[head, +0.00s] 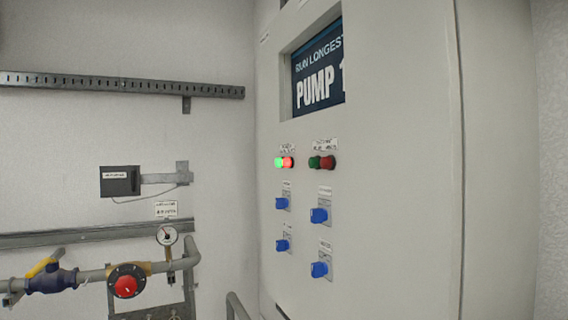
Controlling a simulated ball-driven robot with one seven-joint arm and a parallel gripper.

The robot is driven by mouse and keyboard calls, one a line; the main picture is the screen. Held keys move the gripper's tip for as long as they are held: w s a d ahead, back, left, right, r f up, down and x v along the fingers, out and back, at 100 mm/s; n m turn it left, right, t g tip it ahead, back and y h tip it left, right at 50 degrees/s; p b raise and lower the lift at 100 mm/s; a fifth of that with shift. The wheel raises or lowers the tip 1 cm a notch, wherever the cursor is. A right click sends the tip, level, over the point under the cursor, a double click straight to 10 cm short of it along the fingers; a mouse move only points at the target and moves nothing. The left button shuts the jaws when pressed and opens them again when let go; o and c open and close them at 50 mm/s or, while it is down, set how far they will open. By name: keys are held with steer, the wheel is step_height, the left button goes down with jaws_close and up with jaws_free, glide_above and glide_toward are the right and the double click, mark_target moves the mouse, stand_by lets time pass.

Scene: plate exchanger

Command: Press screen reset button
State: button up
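A dark screen (319,72) is set in a recess near the top of a pale control cabinet (396,180). Its visible text reads roughly "run longest" and "PUMP 1", and its right part is cut off by the recess edge. Below it sit a lit green and red light pair (284,162) and an unlit green and red pair (321,162). Several blue knobs (319,215) are lower on the panel. Their labels are too small to read, and I cannot tell which control is a screen reset button. My gripper is not in view.
At the left, a pipe (95,277) carries a blue valve with a yellow handle (48,275), a red round part (126,286) and a gauge (167,235). A dark box (120,181) hangs on the wall. A metal rail (236,307) stands before the cabinet's lower left.

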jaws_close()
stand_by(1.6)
